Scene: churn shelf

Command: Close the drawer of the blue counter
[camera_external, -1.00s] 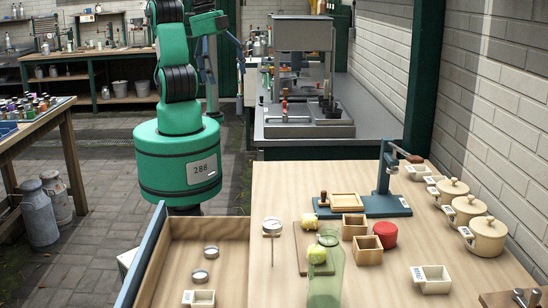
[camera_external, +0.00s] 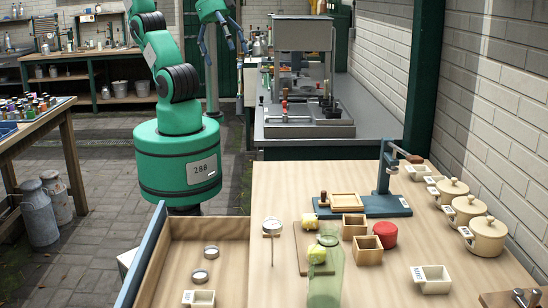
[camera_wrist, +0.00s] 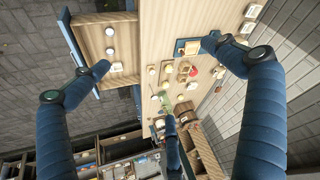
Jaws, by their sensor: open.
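The drawer (camera_external: 147,262) of the counter stands pulled out at the left of the wooden counter top (camera_external: 275,185). Its front panel is blue, and two round metal lids and a small white box lie inside it. The drawer (camera_wrist: 88,45) also shows at the upper left of the wrist view. My gripper (camera_external: 222,42) is raised high at the top of the external view, behind and above the drawer and well apart from it. Its blue fingers are spread, open and empty; in the wrist view they frame the counter from above.
On the counter top stand a green glass bottle (camera_external: 325,270), a red tin (camera_external: 385,235), small wooden boxes, a blue-based press (camera_external: 385,190) and several lidded pots (camera_external: 467,208). Milk cans (camera_external: 45,210) stand on the floor at left.

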